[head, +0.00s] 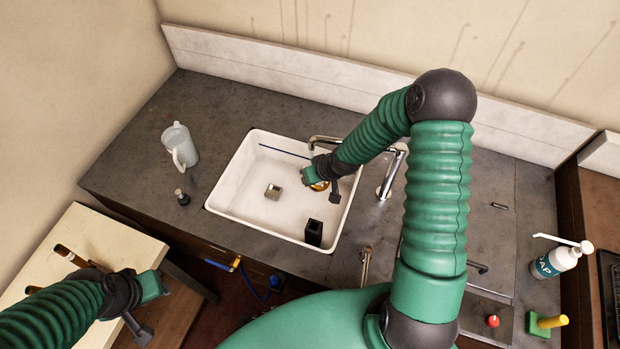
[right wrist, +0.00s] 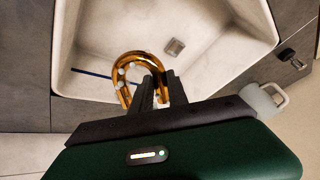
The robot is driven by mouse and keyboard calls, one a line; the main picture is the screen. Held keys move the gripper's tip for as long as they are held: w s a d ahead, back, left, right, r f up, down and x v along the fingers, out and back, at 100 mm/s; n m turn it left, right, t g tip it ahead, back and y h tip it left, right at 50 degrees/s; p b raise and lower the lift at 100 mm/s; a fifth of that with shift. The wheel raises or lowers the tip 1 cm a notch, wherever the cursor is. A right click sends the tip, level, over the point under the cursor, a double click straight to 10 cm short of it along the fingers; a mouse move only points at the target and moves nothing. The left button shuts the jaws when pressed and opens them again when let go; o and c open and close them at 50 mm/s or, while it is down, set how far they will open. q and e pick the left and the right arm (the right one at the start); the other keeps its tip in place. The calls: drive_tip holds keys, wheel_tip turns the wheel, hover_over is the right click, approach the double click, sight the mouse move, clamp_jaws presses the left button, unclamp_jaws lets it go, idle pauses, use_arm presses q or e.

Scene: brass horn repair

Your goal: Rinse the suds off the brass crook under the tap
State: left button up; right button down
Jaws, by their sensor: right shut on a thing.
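The brass crook (right wrist: 138,62) is a shiny U-shaped tube with a few pale suds spots, seen in the right wrist view. My right gripper (right wrist: 160,88) is shut on it and holds it over the white sink (right wrist: 220,62). In the head view my right gripper (head: 318,180) hides most of the crook; only a small golden part (head: 320,186) shows. The tap (head: 388,180) stands at the sink's right side, its spout reaching over the basin near the gripper. I cannot tell whether water runs. My left gripper (head: 160,288) is at the lower left, away from the sink.
A clear jug (head: 180,145) stands left of the sink (head: 240,210). A dark block (head: 314,232) and a drain piece (head: 273,192) are in the basin. A soap bottle (head: 556,262) stands far right. A pale table (head: 100,240) is at left.

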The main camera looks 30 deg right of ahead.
sight(316, 187)
drive_tip(key=shift+w+a+r, duration=0.1)
drive_tip(key=shift+a, duration=0.45)
drive_tip(key=shift+w+a+r, duration=0.1)
drive_tip(key=shift+r, duration=0.05)
drive_tip(key=shift+d, duration=0.75)
drive_tip(key=shift+f, duration=0.2)
drive_tip(key=shift+a, duration=0.6)
drive_tip(key=shift+d+r, duration=0.1)
drive_tip(key=shift+d, duration=0.6)
drive_tip(key=shift+s+a+r+p, duration=0.1)
drive_tip(key=shift+s+p, duration=0.3)
drive_tip(key=shift+s, duration=0.9)
drive_tip(key=shift+s+d, duration=0.2)
drive_tip(key=shift+s, duration=0.65)
use_arm(q)
drive_tip(key=shift+a+r+p, duration=0.55)
drive_tip(key=shift+a+r, duration=0.05)
drive_tip(key=shift+r, duration=0.3)
use_arm(e)
drive_tip(key=shift+s+d, duration=0.3)
drive_tip(key=shift+s, duration=0.6)
drive_tip(key=shift+s+d, duration=0.25)
drive_tip(key=shift+s, duration=0.65)
